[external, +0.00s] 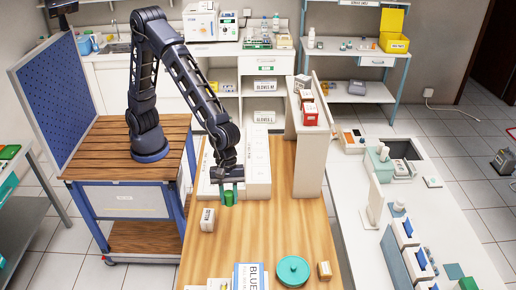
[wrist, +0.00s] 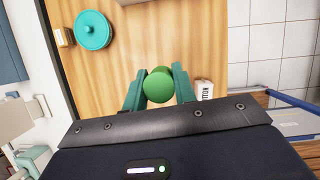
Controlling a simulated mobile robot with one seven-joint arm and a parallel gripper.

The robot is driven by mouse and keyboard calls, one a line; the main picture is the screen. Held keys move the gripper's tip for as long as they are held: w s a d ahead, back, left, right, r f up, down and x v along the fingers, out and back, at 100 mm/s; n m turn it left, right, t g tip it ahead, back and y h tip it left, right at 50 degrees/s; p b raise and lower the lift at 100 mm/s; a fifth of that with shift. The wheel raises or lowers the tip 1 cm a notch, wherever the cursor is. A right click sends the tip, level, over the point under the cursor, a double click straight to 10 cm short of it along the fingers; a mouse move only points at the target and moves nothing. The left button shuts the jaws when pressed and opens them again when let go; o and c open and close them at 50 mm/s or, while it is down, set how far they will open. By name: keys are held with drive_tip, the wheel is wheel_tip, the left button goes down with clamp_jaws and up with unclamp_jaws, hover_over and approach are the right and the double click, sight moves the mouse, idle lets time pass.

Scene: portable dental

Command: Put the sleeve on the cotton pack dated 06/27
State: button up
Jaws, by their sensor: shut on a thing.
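My gripper (external: 229,192) is shut on a green cylinder (external: 229,199), held over the wooden table near the long white boxes. In the wrist view, the green cylinder's rounded green faces (wrist: 158,86) show between the teal fingers; I cannot tell if it is the sleeve. A small white box (external: 207,220) stands on the table just in front and left of my gripper. In the wrist view, this box (wrist: 204,90) shows part of a word ending "TTON". Another small brown-and-white box (external: 325,270) stands near the front right. No date is readable.
A teal disc (external: 292,270) lies on the wooden table (external: 270,225) next to a box marked "BLUE" (external: 249,277). Long white boxes (external: 258,165) stand behind my gripper. A raised shelf (external: 309,165) borders the right. The table's middle is clear.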

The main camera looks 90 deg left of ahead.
drive_tip(key=r+m, duration=0.1)
drive_tip(key=r, duration=0.1)
hover_over(207, 219)
drive_tip(key=a, duration=0.2)
wheel_tip(207, 219, down, 20)
drive_tip(key=shift+d+f, duration=0.1)
drive_tip(key=shift+f, duration=0.05)
idle(0.3)
drive_tip(key=shift+f, duration=0.1)
drive_tip(key=o, duration=0.9)
drive_tip(key=shift+o, duration=0.2)
